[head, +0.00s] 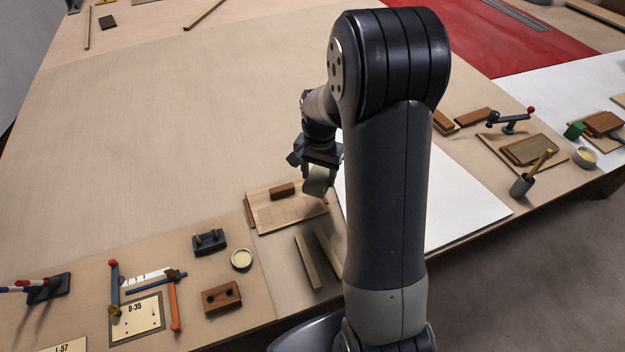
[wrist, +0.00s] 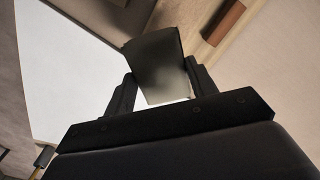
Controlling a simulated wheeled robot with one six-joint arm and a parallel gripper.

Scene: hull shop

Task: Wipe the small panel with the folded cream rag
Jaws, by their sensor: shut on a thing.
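My gripper (head: 318,166) is at the centre of the head view, shut on the folded cream rag (head: 317,181). In the wrist view the rag (wrist: 160,66) sits between the two fingers (wrist: 158,92) and looks dark grey-brown in shade. The small panel (head: 285,212), a pale wooden board, lies below and to the left of the gripper in the head view. The rag hangs near the panel's right back corner; I cannot tell whether it touches. A brown block (head: 283,190) lies at the panel's back edge; it also shows in the wrist view (wrist: 223,22).
Two wooden strips (head: 308,260) lie in front of the panel. A small round pot (head: 241,259), a dark holder (head: 209,241) and a brown block with holes (head: 222,297) stand to its left. A white sheet (head: 462,205) lies to the right.

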